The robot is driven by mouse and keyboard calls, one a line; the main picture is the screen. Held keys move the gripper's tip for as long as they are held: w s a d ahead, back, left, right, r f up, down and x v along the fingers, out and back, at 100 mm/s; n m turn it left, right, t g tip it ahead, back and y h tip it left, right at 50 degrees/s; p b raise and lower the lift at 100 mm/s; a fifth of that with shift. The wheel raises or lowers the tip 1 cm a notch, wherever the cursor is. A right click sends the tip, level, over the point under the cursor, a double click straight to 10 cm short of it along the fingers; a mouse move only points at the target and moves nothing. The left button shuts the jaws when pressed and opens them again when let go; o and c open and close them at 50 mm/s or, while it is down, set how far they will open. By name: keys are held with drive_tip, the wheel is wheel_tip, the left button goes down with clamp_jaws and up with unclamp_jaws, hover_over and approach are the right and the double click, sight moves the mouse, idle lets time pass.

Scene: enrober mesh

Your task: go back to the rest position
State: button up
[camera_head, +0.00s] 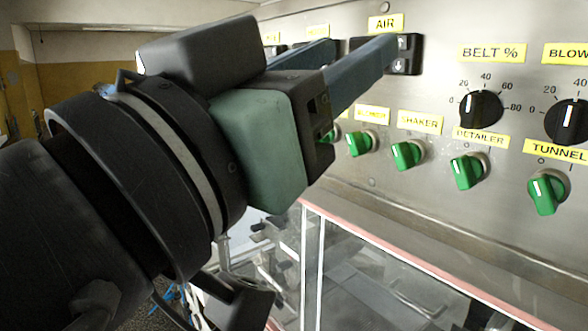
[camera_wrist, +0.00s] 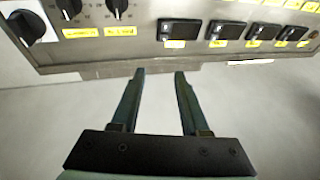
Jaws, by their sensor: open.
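My gripper (camera_head: 364,46) reaches across the upper middle of the head view, in front of the metal control panel (camera_head: 450,30). Its two blue fingers stand apart with nothing between them. In the head view one fingertip overlaps the edge of the black switch (camera_head: 404,56) under the AIR label; I cannot tell whether they touch. In the wrist view my gripper (camera_wrist: 160,73) is open and empty, its tips pointing toward the panel's edge (camera_wrist: 215,62), below a row of black switches (camera_wrist: 180,31).
Green knobs (camera_head: 466,171) line the panel's lower part, with black dials (camera_head: 481,108) for BELT % and the blower above them at right. A clear-sided cover with a pink edge (camera_head: 400,258) lies below the panel. A yellow and white wall (camera_head: 85,80) is far left.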

drive_tip(key=shift+s+a+r+n+t+y, duration=0.45)
drive_tip(key=shift+n+t+y, duration=0.8)
drive_tip(key=shift+t+y, duration=0.75)
drive_tip(key=shift+s+a+r+n+t+y, duration=0.2)
drive_tip(key=shift+a+n+t+y, duration=0.35)
drive_tip(key=shift+n+t+y, duration=1.35)
drive_tip(key=shift+s+a+r+n+t+y, duration=0.5)
drive_tip(key=shift+t+y, duration=0.8)
drive_tip(key=shift+y, duration=1.4)
drive_tip(key=shift+w+f, duration=0.2)
